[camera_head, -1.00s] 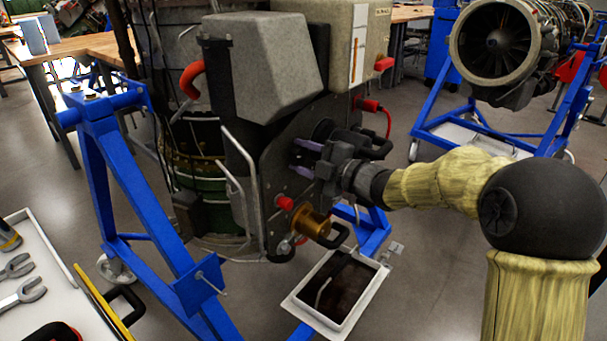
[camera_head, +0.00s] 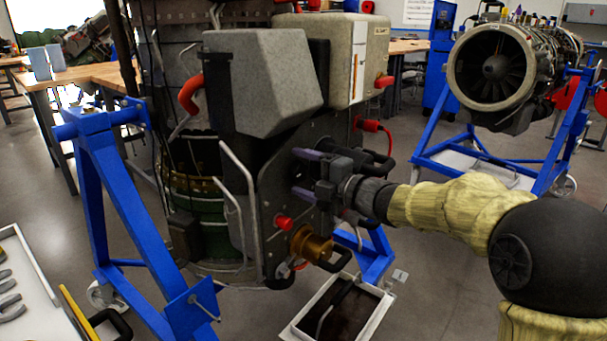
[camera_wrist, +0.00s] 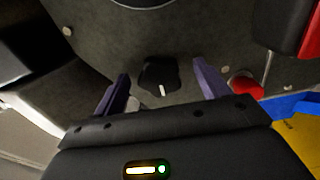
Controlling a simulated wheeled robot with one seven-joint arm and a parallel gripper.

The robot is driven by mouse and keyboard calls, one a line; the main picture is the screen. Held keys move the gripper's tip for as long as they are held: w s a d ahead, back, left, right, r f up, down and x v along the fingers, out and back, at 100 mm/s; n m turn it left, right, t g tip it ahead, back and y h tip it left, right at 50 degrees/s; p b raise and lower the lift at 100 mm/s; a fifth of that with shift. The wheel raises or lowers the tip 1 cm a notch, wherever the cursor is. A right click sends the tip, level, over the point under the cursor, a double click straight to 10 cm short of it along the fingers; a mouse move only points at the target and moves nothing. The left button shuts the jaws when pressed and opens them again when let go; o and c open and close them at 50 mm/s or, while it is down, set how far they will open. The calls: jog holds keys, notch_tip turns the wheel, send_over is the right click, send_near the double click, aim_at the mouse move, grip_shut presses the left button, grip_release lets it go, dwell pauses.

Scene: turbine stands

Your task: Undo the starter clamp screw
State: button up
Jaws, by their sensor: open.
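A black knob with a white mark (camera_wrist: 158,76), which looks like the clamp screw, sits on a dark grey plate in the wrist view. My gripper (camera_head: 303,173) is open, its two purple fingers pointing at the engine's dark side plate (camera_head: 284,190). In the wrist view the fingers appear to either side of the knob, with gaps on both sides. I cannot tell whether the fingertips reach down beside it. In the head view the knob is not made out, and my gripper covers part of the plate.
A red button (camera_head: 284,222) and a brass cylinder (camera_head: 311,245) lie just below my gripper. A red connector (camera_head: 368,126) is above it. The blue stand (camera_head: 140,210) is at left. An open tray (camera_head: 297,322) lies on the floor below. Another engine (camera_head: 492,68) stands at back right.

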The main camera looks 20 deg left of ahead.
aim_at(302, 174)
jog(key=shift+b+v, duration=0.45)
jog(key=shift+v, duration=2.1)
